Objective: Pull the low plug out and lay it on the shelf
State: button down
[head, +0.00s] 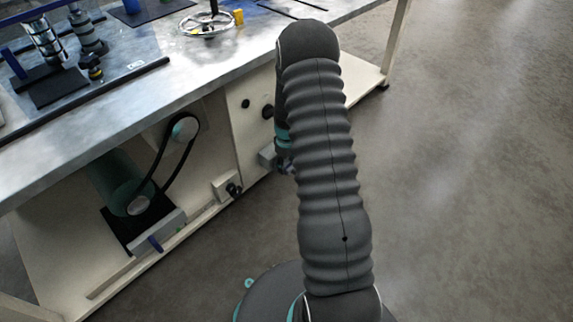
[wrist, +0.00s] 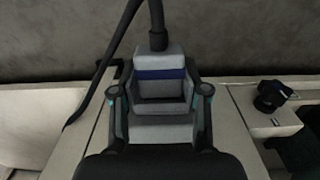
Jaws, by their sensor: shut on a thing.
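The plug (wrist: 160,62) is a grey block with a dark blue band, and a black cable runs from its far end in the wrist view. My gripper (wrist: 159,91) has one finger on each side of it and is shut on it. A lighter grey block (wrist: 160,130) lies just on the near side of the plug; I cannot tell whether the plug is still seated in it. In the head view my arm hides most of the gripper and plug. A pale shelf-like ledge (head: 366,78) shows under the bench at the right.
The bench (head: 130,100) has a grey top with a handwheel (head: 207,22) and fittings. Below it are a belt drive (head: 180,135), a green motor (head: 122,180) and a small box with a black knob (head: 233,188). The floor at the right is clear.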

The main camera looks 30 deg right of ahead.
jog(key=shift+s, duration=0.1)
jog(key=shift+s+d, duration=0.3)
jog(key=shift+s, duration=0.45)
jog(key=shift+s+d, duration=0.25)
jog(key=shift+s, duration=0.55)
jog(key=shift+s+d, duration=0.3)
jog(key=shift+s, duration=0.45)
